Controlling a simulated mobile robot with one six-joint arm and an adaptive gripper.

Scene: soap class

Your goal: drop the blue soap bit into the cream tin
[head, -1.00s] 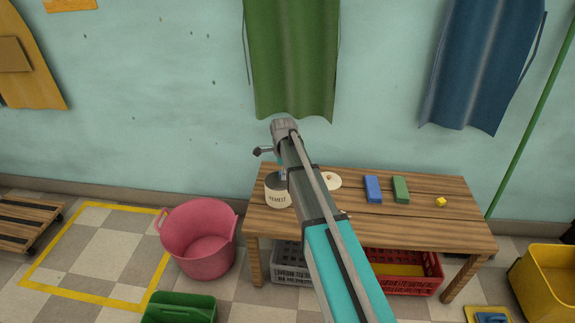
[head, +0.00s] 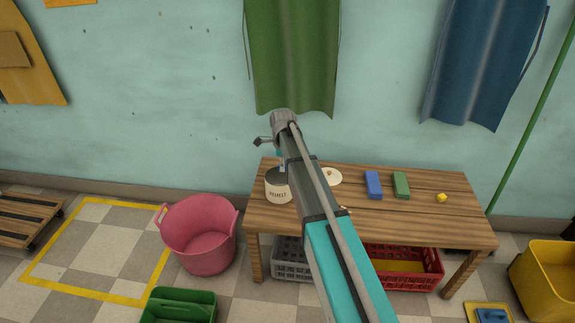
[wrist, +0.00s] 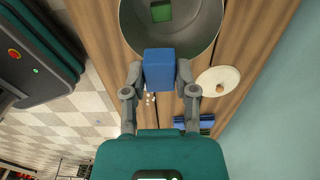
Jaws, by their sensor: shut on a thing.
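The cream tin (head: 278,192) stands open at the left end of the wooden table, with dark lettering on its side. In the wrist view the tin (wrist: 205,38) shows from above with a green bit (wrist: 161,11) inside. My gripper (wrist: 160,75) is shut on the blue soap bit (wrist: 159,69), which overlaps the tin's near rim in that view. I cannot tell its exact height above the rim. In the head view my arm hides most of the gripper and the bit.
A cream lid (head: 333,177) lies beside the tin. A blue block (head: 373,185), a green block (head: 401,185) and a small yellow bit (head: 441,198) sit on the table (head: 430,225) to the right. A pink tub (head: 203,240) stands on the floor at left.

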